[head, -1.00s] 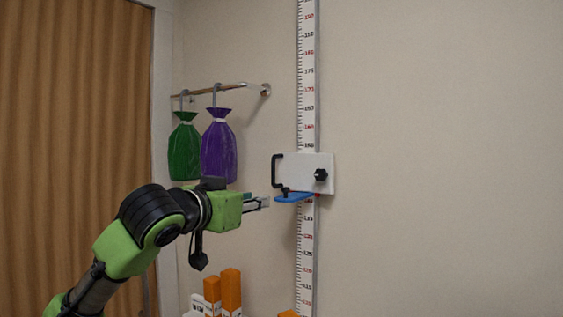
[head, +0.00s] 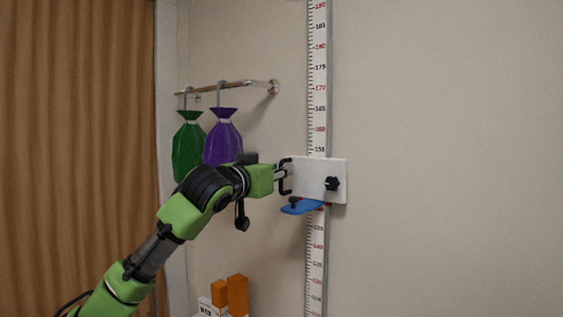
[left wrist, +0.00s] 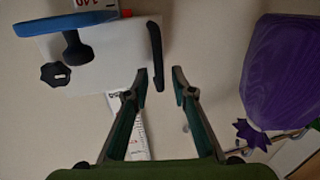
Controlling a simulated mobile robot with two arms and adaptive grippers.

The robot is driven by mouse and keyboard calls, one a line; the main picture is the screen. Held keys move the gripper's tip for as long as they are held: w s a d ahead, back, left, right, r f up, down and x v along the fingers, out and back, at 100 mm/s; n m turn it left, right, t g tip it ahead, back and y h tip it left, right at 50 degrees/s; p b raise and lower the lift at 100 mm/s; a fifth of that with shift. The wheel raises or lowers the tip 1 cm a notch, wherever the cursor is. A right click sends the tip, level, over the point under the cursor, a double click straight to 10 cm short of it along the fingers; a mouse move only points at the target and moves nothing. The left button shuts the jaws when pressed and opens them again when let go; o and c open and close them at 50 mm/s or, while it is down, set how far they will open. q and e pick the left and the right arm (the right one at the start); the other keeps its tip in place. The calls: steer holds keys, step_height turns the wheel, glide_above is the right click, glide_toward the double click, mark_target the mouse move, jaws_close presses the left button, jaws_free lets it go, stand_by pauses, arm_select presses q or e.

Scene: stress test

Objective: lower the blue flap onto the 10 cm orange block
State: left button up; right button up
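The blue flap (head: 303,207) sticks out below a white slider plate (head: 318,180) on the wall-mounted ruler. The plate has a black handle (head: 286,190) on its left and a black knob (head: 332,184) on its right. My left gripper (left wrist: 161,73) is open at the handle. In the left wrist view, the lower end of the handle (left wrist: 155,60) appears between the fingertips, with gaps on both sides. Orange blocks (head: 237,296) stand at the bottom edge of the head view, well below the flap; I cannot tell which is 10 cm. My right gripper is out of view.
A green bag (head: 187,148) and a purple bag (head: 222,138) hang from a rail (head: 230,86), close behind my left forearm. The ruler (head: 318,110) runs vertically up the wall. A brown curtain (head: 75,130) is at the left. The wall right of the plate is clear.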

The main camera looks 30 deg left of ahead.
arm_select(q)
steer(key=shift+w+a+r, duration=0.1)
steer(key=shift+w, duration=0.7)
steer(key=shift+c, duration=0.5)
jaws_close()
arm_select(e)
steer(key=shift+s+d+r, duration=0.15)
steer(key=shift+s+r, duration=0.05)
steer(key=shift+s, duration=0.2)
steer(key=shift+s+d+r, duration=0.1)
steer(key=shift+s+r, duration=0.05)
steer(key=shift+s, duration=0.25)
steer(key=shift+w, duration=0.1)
